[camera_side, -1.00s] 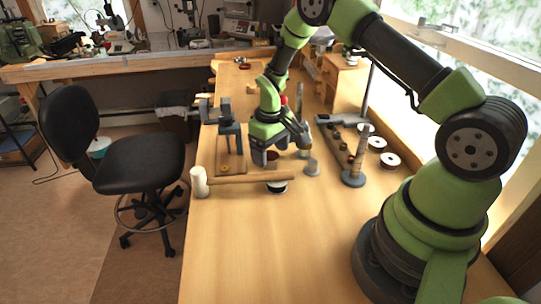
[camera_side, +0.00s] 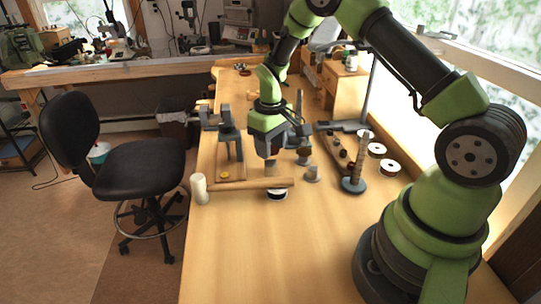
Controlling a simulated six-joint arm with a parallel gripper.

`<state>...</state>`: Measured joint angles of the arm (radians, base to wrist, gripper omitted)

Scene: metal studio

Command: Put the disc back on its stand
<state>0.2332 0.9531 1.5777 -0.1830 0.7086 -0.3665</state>
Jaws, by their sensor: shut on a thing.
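My gripper (camera_side: 270,158) points down over the middle of the bench. It is shut on a small greyish piece (camera_side: 270,168), mostly hidden by the fingers; I take it to be the disc, but its shape is not clear. The held piece is just above or behind the wooden mallet handle in the picture; I cannot tell whether they touch. Which thing is the stand is unclear.
A mallet with a white head (camera_side: 199,188) lies across the bench in front. A dark-and-white spool (camera_side: 278,194) is beside its handle. White spools (camera_side: 377,150) stand at right. A grey clamp-like tool (camera_side: 229,135) is left of my gripper. The near bench is clear.

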